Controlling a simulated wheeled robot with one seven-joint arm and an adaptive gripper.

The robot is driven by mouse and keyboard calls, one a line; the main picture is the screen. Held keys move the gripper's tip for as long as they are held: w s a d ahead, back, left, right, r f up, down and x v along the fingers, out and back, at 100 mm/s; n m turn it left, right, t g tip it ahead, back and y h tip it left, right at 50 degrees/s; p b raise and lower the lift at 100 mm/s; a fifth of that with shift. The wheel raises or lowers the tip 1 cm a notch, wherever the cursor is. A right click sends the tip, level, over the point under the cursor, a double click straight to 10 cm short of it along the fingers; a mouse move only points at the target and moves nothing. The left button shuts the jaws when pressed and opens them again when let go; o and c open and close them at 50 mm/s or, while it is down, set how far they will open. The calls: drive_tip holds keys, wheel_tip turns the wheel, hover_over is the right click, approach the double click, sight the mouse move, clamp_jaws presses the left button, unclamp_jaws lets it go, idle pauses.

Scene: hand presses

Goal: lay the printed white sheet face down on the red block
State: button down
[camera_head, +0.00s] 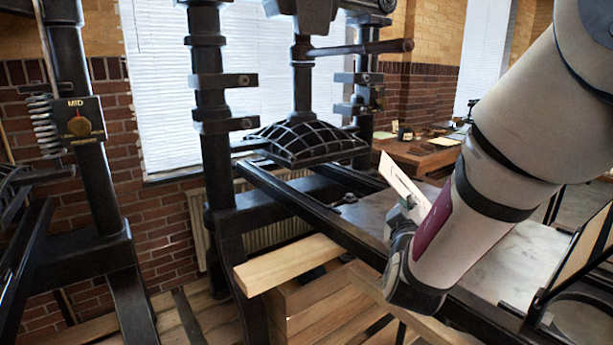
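A white sheet (402,181) stands tilted in the air at the right of centre, beside the end of my arm. My gripper (401,217) is at its lower edge and appears shut on it; the fingertips are mostly hidden by the wrist. No print can be made out on the side of the sheet that shows. I cannot make out the red block in this view; my arm covers part of the press bed (513,247).
A black hand press (215,130) stands at the centre, with its ribbed platen (305,143) above the rails. A pale wooden board (287,264) juts out in front. A hinged frame (580,250) stands at the right edge. A wooden table (420,158) is behind.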

drive_tip(key=shift+m+b, duration=2)
drive_tip(key=shift+b, duration=0.75)
drive_tip(key=shift+m+b, duration=2.2)
drive_tip(key=shift+b, duration=1.4)
drive_tip(key=shift+f+m+b, duration=0.1)
drive_tip(key=shift+m+b, duration=2.2)
drive_tip(key=shift+b, duration=2.65)
drive_tip(key=shift+m+b, duration=1.9)
drive_tip(key=shift+b, duration=1.7)
drive_tip(key=shift+m+b, duration=0.6)
drive_tip(key=shift+b, duration=0.05)
